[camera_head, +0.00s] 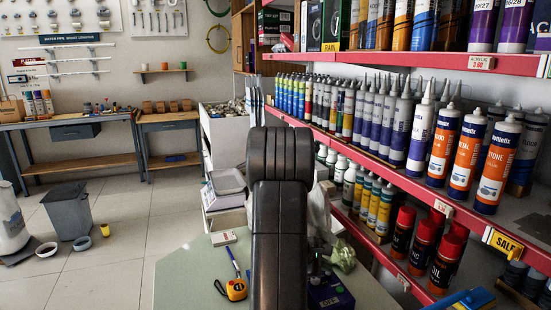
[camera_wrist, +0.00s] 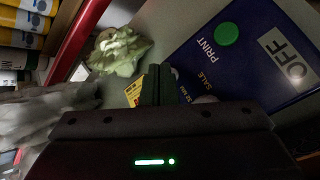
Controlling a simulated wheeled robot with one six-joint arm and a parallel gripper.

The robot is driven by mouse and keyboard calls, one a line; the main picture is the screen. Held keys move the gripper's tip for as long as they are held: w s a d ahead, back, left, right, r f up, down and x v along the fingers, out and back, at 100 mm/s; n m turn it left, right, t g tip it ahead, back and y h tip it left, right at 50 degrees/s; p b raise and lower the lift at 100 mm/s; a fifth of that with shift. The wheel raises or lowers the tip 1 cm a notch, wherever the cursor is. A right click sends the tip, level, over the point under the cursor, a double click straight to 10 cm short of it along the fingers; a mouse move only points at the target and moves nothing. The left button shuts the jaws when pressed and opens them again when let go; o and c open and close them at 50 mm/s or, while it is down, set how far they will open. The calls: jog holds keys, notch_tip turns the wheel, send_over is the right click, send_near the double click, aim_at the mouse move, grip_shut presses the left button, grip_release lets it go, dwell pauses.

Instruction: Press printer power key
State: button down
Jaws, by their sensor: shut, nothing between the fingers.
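The printer (camera_wrist: 195,70) shows in the wrist view as a dark blue panel at the upper right, lettered PRINT and SALE. A round green button (camera_wrist: 226,33) is beside the word PRINT. A grey plate reading OFF (camera_wrist: 290,58) is near its right side. In the head view the printer (camera_head: 328,296) is on the counter, partly hidden by my arm. My gripper (camera_wrist: 157,82) is shut and empty, its fingertips near the panel's lower left part. I cannot tell whether they touch it. A pale rounded thing (camera_wrist: 206,99) is partly hidden behind my gripper.
A crumpled greenish cloth (camera_wrist: 120,52) lies left of the fingertips. Red-edged shelves (camera_head: 440,205) full of tubes and cans close off the right side. Floor is open at left.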

jog(key=shift+r, duration=0.45)
notch_tip(320, 180, up, 6)
jog(key=p, duration=0.3)
jog(key=shift+p, duration=0.35)
